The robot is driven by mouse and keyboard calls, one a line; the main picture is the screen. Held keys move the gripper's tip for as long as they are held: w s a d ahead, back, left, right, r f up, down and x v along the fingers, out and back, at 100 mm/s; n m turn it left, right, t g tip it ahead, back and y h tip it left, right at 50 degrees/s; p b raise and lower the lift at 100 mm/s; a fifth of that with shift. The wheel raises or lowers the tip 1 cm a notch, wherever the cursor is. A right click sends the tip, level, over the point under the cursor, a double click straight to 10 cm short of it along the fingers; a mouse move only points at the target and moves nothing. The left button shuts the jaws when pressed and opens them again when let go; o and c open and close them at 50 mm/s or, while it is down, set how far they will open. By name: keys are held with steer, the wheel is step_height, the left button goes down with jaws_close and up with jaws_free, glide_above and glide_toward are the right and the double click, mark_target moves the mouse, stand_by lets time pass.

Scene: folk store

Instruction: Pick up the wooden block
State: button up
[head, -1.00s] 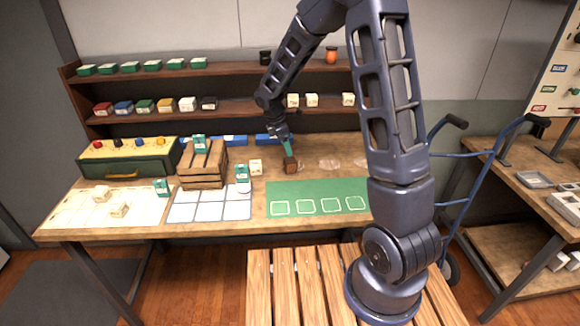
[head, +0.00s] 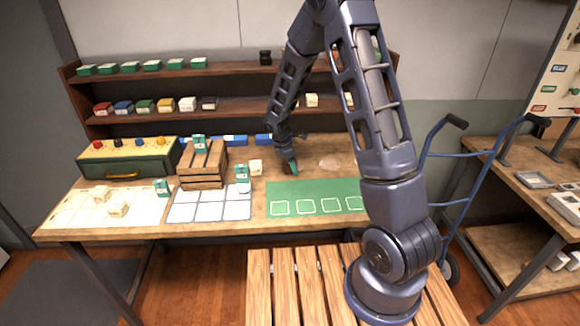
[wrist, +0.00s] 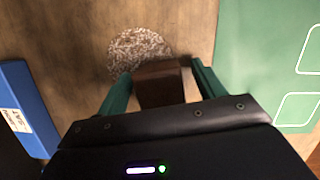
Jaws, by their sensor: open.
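The wooden block (wrist: 160,84) is dark brown and shows in the wrist view between my two green fingers. My gripper (wrist: 162,72) is open around it, with a visible gap at the right finger; contact on the left is unclear. In the head view my gripper (head: 291,167) is low over the bench behind the green mat (head: 318,190). The block is mostly hidden there by the fingers.
A speckled round patch (wrist: 135,48) lies beside the block. A blue box (wrist: 27,105) is at left in the wrist view. A slatted crate (head: 202,180) and a cream block (head: 255,167) stand left of my gripper. Shelves (head: 230,105) rise behind.

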steer(key=shift+f, duration=0.1)
steer(key=c, duration=1.1)
